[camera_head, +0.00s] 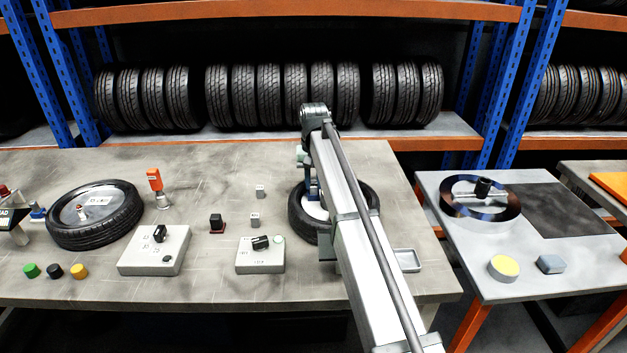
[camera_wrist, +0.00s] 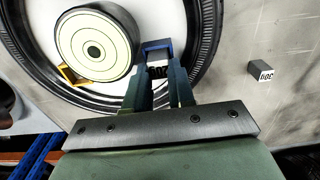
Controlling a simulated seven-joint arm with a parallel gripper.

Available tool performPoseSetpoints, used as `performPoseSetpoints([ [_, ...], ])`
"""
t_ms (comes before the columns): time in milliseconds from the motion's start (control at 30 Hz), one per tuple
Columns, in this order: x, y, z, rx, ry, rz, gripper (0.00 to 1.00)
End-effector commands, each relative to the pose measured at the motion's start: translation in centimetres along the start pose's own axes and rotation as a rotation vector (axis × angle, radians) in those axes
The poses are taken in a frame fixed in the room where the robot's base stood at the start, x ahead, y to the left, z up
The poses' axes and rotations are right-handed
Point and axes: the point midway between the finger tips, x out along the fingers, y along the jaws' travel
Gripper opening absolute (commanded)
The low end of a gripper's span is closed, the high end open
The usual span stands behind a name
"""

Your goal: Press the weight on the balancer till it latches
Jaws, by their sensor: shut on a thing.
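My gripper (camera_wrist: 158,82) shows in the wrist view, its two fingers shut on a small dark weight with white lettering (camera_wrist: 157,71). The weight is right at a blue bracket (camera_wrist: 156,46) on the white disc inside the tyre (camera_wrist: 206,40); I cannot tell whether it is seated. A round hub with pale green rings (camera_wrist: 95,47) stands at the disc's middle, with a yellow bracket (camera_wrist: 72,76) on its other side. In the head view my arm covers most of the gripper and part of this balancer tyre (camera_head: 302,222).
A loose grey weight (camera_wrist: 262,72) lies on the bench beside the tyre; two grey blocks (camera_head: 260,191) (camera_head: 255,219) show in the head view. Control boxes (camera_head: 155,250) (camera_head: 260,262), a larger tyre (camera_head: 95,232) and an orange-topped tool (camera_head: 155,181) stand left. A small tray (camera_head: 408,260) is right.

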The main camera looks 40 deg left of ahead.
Motion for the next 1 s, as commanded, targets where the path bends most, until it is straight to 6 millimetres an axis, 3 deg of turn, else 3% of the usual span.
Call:
performPoseSetpoints([
  [867, 0.51, 0.01, 0.04, 0.0, -0.002, 0.0, 0.0],
  [900, 0.52, 0.01, 0.05, 0.0, -0.002, 0.0, 0.25],
  [1000, 0.5, 0.01, 0.04, 0.0, -0.001, 0.0, 0.35],
])
